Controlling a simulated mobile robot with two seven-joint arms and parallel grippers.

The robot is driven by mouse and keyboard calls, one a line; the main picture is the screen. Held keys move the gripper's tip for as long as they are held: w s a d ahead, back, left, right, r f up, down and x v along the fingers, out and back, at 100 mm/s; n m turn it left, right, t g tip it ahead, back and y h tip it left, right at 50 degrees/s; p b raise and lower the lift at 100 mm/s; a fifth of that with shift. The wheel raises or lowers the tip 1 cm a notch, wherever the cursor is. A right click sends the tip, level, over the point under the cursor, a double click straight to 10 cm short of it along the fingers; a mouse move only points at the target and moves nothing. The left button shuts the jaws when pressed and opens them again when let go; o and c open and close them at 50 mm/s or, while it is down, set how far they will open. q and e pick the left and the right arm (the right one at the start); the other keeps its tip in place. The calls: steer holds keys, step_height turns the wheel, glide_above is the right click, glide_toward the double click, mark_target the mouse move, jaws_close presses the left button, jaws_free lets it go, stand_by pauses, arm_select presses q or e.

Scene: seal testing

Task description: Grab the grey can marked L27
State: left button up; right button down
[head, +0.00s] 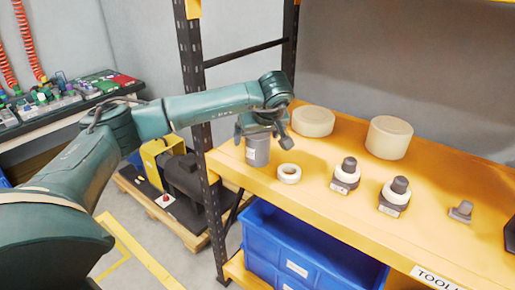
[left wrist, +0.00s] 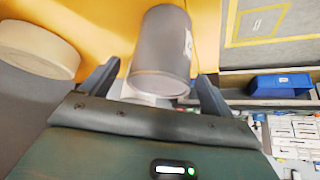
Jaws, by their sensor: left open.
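The grey can (head: 257,153) stands upright near the left end of the yellow shelf, with a small white label too small to read. In the left wrist view, the grey can (left wrist: 160,55) lies between the two dark fingers of my left gripper (left wrist: 158,75), with its label on its right side. My left gripper (head: 262,128) is at the top of the can in the head view. Its fingers are spread, with a visible gap on the left side of the can. My right gripper is not in view.
A white ring (head: 289,173) lies close right of the can. Two cream cylinders (head: 313,121) (head: 389,137) stand behind. Two dark-topped parts (head: 346,175) (head: 395,195) and a small grey part (head: 461,211) are farther right. A black rack post (head: 197,120) rises left of the can.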

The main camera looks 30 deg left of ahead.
arm_select(q)
steer(key=x, duration=0.2)
steer(key=shift+a+f, duration=0.1)
steer(key=shift+f, duration=0.15)
steer(key=shift+c, duration=0.6)
steer(key=shift+w+r, duration=0.1)
steer(key=c, duration=1.1)
